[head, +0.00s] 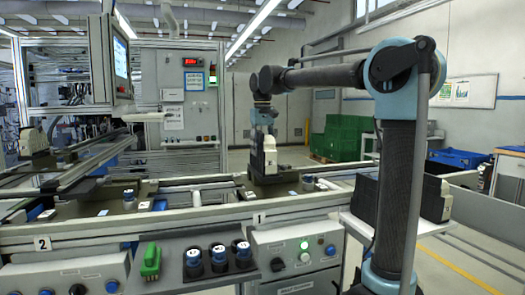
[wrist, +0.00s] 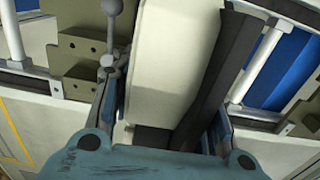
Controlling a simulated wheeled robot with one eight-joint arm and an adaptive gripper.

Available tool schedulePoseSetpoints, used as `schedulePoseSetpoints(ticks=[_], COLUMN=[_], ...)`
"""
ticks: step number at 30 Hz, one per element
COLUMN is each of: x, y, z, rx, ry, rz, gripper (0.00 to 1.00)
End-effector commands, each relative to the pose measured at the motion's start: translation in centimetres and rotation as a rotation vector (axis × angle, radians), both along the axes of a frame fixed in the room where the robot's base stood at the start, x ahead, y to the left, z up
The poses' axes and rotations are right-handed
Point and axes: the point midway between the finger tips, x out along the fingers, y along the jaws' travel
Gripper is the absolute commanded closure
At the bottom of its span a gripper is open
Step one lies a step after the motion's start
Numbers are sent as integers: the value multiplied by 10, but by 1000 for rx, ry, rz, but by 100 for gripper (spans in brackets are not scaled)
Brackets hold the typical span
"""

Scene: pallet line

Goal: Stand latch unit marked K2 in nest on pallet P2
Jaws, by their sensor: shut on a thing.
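A latch unit, cream and black (head: 269,155), hangs upright below my gripper (head: 263,128) over the conveyor line behind panel 1. In the wrist view the latch unit (wrist: 172,62) fills the space between my two fingers (wrist: 163,112), cream on the left and black on the right. My gripper is shut on it. An olive block with holes (wrist: 82,48), which looks like part of a pallet fixture, lies left of the unit. I cannot read a K2 or P2 mark, nor tell whether the unit's foot touches the pallet.
Another similar unit (head: 38,139) stands on the line at far left. Dark units (head: 436,198) stand on a white stand at right, near my arm. A green connector (head: 150,262) and several blue-and-white round parts (head: 193,257) sit on the front ledge.

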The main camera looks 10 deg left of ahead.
Motion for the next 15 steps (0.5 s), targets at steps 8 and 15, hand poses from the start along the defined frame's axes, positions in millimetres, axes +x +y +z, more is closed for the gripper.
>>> schedulePoseSetpoints(ticks=[8,15], x=[0,0], y=[0,1], z=[-2,-2], rx=[0,0], ry=[0,0], rz=[0,1], gripper=[38,38])
